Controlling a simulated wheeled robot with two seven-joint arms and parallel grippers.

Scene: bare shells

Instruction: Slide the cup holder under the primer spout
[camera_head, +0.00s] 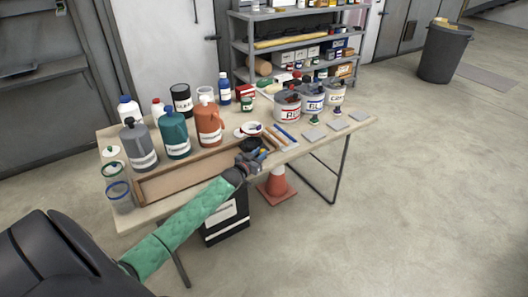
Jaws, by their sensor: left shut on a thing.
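My left gripper (252,160) is at the front edge of the table, by the right end of the long wooden box. It is shut on a small dark thing, probably the cup holder, which my fingers mostly hide. A grey jug (139,147), a teal jug (175,136) and an orange jug (209,124) stand in a row behind the box, left of the gripper. Their labels are too small to read, so I cannot tell which holds the primer, and no spout shows clearly. My right gripper is out of view.
The long wooden box (185,174) lies along the table's (365,121) front edge. Paint cans (288,107), brushes (286,133) and grey squares stand or lie to the right. Open cups (119,196) stand at the left end. An orange cone (277,184) is on the floor below.

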